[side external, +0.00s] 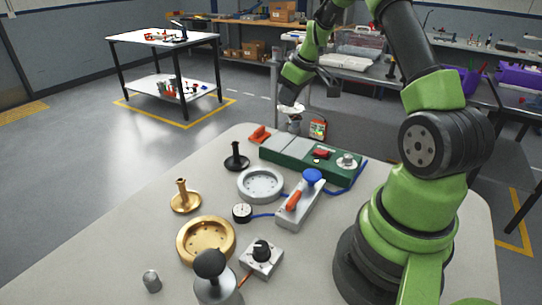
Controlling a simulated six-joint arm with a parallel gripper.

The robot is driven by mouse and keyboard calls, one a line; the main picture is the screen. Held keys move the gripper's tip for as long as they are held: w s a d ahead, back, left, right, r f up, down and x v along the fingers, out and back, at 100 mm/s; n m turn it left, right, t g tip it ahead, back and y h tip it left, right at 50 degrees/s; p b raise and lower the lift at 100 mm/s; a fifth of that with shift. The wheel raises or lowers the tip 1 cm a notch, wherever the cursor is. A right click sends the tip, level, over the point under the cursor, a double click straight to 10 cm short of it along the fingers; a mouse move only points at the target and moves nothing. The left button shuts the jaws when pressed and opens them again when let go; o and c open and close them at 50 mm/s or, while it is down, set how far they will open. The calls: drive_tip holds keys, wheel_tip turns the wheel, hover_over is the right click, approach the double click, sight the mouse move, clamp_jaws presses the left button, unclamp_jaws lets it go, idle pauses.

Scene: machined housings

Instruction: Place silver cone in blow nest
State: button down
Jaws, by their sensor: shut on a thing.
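My gripper (292,108) is above the far edge of the table, shut on a small silver-grey piece (295,124) that looks like the silver cone. The piece hangs below the fingers, near the far side of the green fixture (285,155); its exact shape and any gap to the table are too small to tell. The green fixture carries a red part and a round silver fitting (347,161) at its right end. A grey block (300,204) with a blue knob and an orange handle stands in front of it. I cannot tell which of these is the blow nest.
A silver ring housing (260,185), brass housing (205,240), black flared part (236,160), brass flared part (184,199), dial (242,212), knob box (262,258) and small silver cylinder (151,281) stand on the table (110,245). Blue hoses run between fixtures. The table's left side is mostly clear.

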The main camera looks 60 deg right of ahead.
drive_tip(key=s+a+f+n+g+y, duration=0.1)
drive_tip(key=a+f+n+g+y, duration=0.2)
drive_tip(key=a+n, duration=1.25)
drive_tip(key=shift+m+y, duration=0.25)
drive_tip(key=shift+y, duration=0.45)
drive_tip(key=f, duration=0.1)
drive_tip(key=a+f, duration=0.2)
drive_tip(key=f, duration=0.1)
drive_tip(key=shift+s, duration=0.4)
drive_tip(key=shift+f, duration=2.5)
drive_tip(key=shift+f, duration=0.1)
drive_tip(key=c, duration=1.1)
unclamp_jaws()
